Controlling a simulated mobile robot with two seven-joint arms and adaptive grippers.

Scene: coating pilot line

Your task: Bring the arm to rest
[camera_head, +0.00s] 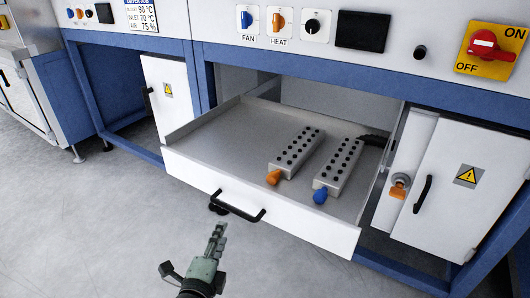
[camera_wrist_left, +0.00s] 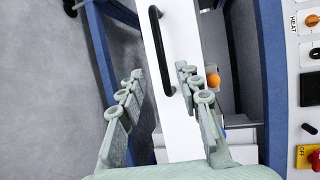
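My left gripper (camera_head: 193,248) is in front of the pulled-out drawer (camera_head: 262,206), near the floor side of its black handle (camera_head: 237,207). In the left wrist view the gripper's two fingers (camera_wrist_left: 160,78) are spread wide with nothing held between them. The drawer's handle (camera_wrist_left: 161,50) shows beyond and between the fingertips there. In the head view a gap shows between the gripper and the handle. My right gripper is in neither view.
Two grey blocks with black dots lie in the drawer, one with an orange end (camera_head: 273,178), one with a blue end (camera_head: 320,195). A white cabinet door (camera_head: 455,185) stands right of the drawer. A control panel (camera_head: 400,30) runs above. Grey floor (camera_head: 90,220) is clear at left.

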